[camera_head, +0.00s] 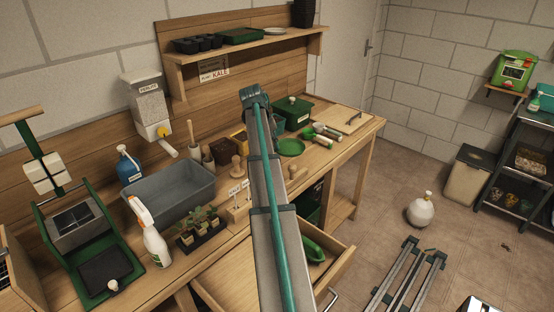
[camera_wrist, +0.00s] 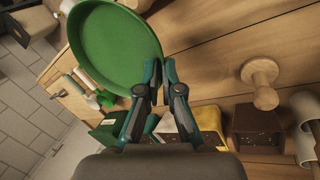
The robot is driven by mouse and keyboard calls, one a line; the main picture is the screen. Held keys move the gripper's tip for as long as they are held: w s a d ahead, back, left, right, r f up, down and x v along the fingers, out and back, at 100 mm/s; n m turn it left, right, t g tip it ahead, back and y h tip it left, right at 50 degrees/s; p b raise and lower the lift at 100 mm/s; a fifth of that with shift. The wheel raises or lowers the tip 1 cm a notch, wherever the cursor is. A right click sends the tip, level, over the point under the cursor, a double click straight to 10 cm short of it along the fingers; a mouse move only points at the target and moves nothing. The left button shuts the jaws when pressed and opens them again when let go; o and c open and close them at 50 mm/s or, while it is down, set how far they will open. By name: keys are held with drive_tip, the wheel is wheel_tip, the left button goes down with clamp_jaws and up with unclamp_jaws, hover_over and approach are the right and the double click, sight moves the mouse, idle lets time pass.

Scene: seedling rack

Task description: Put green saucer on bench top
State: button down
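The green saucer (camera_head: 291,147) shows just right of my arm in the head view, hollow side up, over the bench top (camera_head: 345,150) near the green box. In the wrist view the saucer (camera_wrist: 110,45) is large, at the upper left. My gripper (camera_wrist: 160,72) has its fingers close together, one on each side of the saucer's near rim, and looks shut on it. My arm hides the gripper in the head view. Whether the saucer's underside touches the bench cannot be told.
Hand tools (camera_head: 325,135) and a board (camera_head: 345,116) lie right of the saucer. The green box (camera_head: 293,113) stands behind it. An open drawer (camera_head: 335,262) juts out below, with a green object (camera_head: 313,250) inside.

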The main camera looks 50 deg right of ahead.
drive_tip(key=shift+w+d+f+p, duration=0.1)
drive_tip(key=shift+w+d+p, duration=0.25)
drive_tip(key=shift+d, duration=0.15)
drive_tip(key=w+d+f+p, duration=0.2)
drive_tip(key=w+d+f, duration=0.15)
drive_tip(key=d, duration=0.25)
drive_tip(key=p, duration=0.2)
approach(281, 159)
drive_tip(key=shift+s+d+f, duration=0.75)
drive_tip(key=shift+w+d+f, duration=0.15)
drive_tip(key=shift+d+f, duration=0.1)
drive_tip(key=shift+f, duration=0.2)
drive_tip(key=shift+w+d+f, duration=0.15)
drive_tip(key=shift+d+f, duration=0.1)
drive_tip(key=shift+f, duration=0.2)
drive_tip(key=shift+f+p, duration=0.85)
drive_tip(key=shift+f, duration=0.55)
drive_tip(key=shift+f, duration=0.15)
drive_tip(key=c, duration=1.6)
unclamp_jaws()
